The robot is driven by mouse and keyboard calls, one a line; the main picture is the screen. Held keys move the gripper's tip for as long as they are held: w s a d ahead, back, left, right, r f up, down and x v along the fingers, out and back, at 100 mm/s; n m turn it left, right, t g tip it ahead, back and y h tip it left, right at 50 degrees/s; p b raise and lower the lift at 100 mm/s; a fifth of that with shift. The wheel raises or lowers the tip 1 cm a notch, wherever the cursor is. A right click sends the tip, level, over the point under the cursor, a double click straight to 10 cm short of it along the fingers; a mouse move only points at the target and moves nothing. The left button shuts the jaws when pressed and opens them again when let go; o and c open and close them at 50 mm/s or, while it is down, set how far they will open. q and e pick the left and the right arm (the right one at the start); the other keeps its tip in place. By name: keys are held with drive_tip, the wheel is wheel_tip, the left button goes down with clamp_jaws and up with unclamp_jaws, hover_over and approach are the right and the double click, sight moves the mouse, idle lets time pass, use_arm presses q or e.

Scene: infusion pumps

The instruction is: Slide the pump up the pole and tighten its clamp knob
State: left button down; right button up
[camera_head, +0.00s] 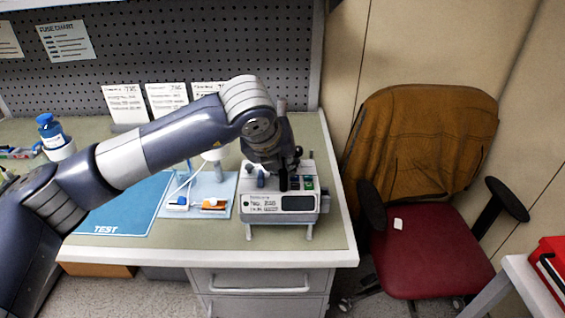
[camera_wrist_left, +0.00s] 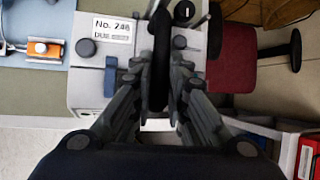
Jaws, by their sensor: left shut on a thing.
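A pale grey boxy device (camera_head: 284,213), which looks like the pump, stands on the bench near its front right corner. Its front has a printed label and a dark screen. In the left wrist view its top (camera_wrist_left: 85,88) shows a "No." label and dark round knobs. My left gripper (camera_head: 288,176) points down onto the top of the device. In the wrist view its fingers (camera_wrist_left: 168,78) close around a dark, narrow upright part; I cannot tell if it is the clamp knob. My right gripper is out of view.
A blue mat (camera_head: 125,208) marked TEST and a light blue tray (camera_head: 222,188) with small parts lie left of the device. A blue bottle (camera_head: 48,130) stands at the far left. Standing cards (camera_head: 125,105) line the back. A red chair (camera_head: 430,245) stands right of the bench.

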use_arm(q)
wheel_tip(320, 180, up, 10)
drive_tip(key=p, duration=0.2)
idle(1.4)
drive_tip(key=shift+w+d, duration=0.1)
